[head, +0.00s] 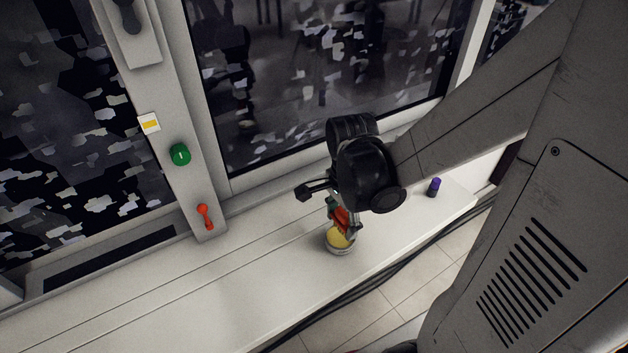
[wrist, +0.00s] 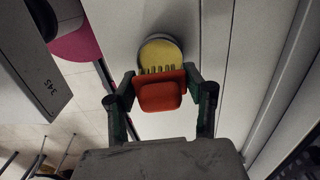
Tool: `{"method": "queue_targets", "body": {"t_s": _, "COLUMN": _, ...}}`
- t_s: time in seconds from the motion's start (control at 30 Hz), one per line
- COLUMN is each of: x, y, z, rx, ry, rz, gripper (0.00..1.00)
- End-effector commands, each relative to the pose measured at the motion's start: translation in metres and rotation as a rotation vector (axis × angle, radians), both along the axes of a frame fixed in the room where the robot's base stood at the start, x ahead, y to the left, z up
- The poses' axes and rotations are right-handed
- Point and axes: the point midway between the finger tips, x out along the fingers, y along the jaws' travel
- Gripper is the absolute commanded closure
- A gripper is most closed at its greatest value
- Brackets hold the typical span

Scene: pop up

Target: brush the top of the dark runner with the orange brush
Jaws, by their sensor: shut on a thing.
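My gripper (head: 341,213) is shut on the orange brush (head: 342,222), low over the white sill. In the wrist view, my gripper's fingers (wrist: 160,90) stand on both sides of the orange brush (wrist: 160,94), and its pale bristles point at a round tin with a yellow filling (wrist: 160,54). The tin also stands below the brush in the head view (head: 341,250). I cannot tell whether the bristles touch the yellow. The dark runner (head: 110,259) is a long dark strip set along the window's base at the left, well apart from the brush.
A green knob (head: 181,154), a red handle (head: 205,216) and a yellow-and-white square (head: 149,123) are on the window post. A small purple cylinder (head: 433,187) stands on the sill (head: 230,285) at the right. The sill between tin and runner is clear. Black cables run along its front edge.

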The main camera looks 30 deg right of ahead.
Motion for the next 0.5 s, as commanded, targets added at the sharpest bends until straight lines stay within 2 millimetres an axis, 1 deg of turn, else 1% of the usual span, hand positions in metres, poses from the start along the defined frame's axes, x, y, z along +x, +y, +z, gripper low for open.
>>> {"method": "queue_targets", "body": {"t_s": 0.03, "x": 0.000, "y": 0.000, "z": 0.006, "rx": 0.000, "ry": 0.000, "rz": 0.000, "gripper": 0.74}}
{"method": "queue_targets", "body": {"t_s": 0.5, "x": 0.000, "y": 0.000, "z": 0.037, "rx": 0.000, "ry": 0.000, "rz": 0.000, "gripper": 0.74}}
